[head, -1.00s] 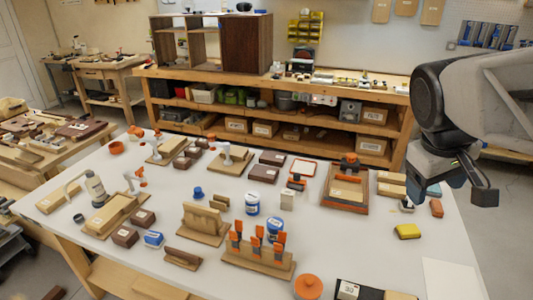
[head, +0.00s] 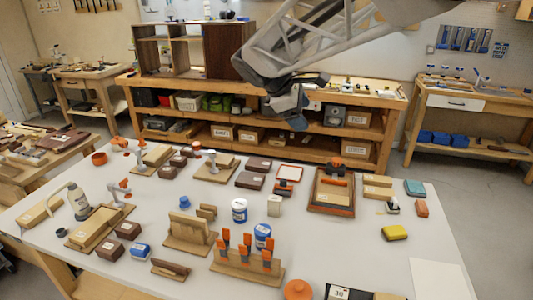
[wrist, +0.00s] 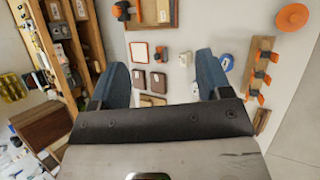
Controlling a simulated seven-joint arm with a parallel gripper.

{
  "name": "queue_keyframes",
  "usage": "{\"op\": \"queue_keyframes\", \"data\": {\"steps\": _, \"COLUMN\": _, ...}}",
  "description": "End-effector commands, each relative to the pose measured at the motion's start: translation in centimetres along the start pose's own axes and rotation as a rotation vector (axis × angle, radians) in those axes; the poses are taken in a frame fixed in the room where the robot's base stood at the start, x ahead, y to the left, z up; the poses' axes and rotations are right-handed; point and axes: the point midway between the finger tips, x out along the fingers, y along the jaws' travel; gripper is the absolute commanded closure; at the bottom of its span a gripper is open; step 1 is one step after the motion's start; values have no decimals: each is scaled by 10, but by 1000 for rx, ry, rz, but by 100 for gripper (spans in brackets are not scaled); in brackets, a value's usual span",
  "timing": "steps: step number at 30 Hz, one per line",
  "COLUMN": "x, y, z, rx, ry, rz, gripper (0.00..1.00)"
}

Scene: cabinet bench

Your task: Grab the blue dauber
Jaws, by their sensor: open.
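A small blue knob-shaped piece (head: 184,202), which looks like the blue dauber, stands on the white table behind a wooden slotted holder (head: 190,232). I cannot make it out in the wrist view. My gripper (head: 297,122) is above the far side of the table in the head view, well apart from the blue piece.
Two blue-and-white tubs (head: 239,210) (head: 262,235) stand right of the blue piece. A rack with orange-handled clamps (head: 246,262) is in front.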

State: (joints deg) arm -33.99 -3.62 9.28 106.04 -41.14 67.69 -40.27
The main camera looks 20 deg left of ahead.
Motion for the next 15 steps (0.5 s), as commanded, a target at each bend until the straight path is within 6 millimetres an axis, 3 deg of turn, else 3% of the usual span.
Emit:
{"op": "queue_keyframes", "data": {"steps": 1, "x": -4, "y": 7, "z": -20, "rx": -49, "ry": -8, "rz": 20, "gripper": 29}}
{"op": "queue_keyframes", "data": {"steps": 6, "x": -21, "y": 30, "z": -78, "rx": -214, "ry": -47, "rz": 91, "gripper": 29}}
{"op": "queue_keyframes", "data": {"steps": 15, "x": -55, "y": 54, "z": -192, "rx": -493, "ry": -127, "rz": 222, "gripper": 29}}
